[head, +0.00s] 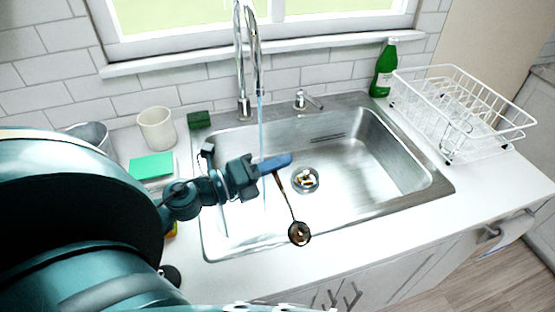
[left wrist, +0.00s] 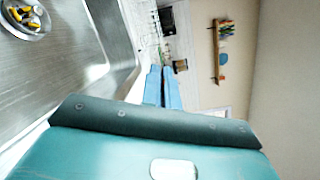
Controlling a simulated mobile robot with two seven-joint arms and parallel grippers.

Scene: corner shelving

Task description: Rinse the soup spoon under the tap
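My left gripper (head: 280,162) is over the sink (head: 375,165), its blue fingers closed on the upper end of the soup spoon's handle. The soup spoon (head: 299,233) has a thin dark brown handle and hangs down tilted, its bowl low, near the sink's front edge in the picture. The chrome tap (head: 243,60) stands behind the sink. A thin water stream (head: 261,125) falls from it, passing by the gripper fingers, left of the spoon. In the left wrist view the fingers (left wrist: 162,88) look close together; the spoon cannot be made out. My right gripper is not in view.
The drain (head: 305,180) holds small yellowish bits. A white dish rack (head: 465,110) and green bottle (head: 385,68) stand right of the sink. A cream cup (head: 157,129), dark green sponge (head: 199,119) and green cloth-like item (head: 151,166) are left. The sink's right half is clear.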

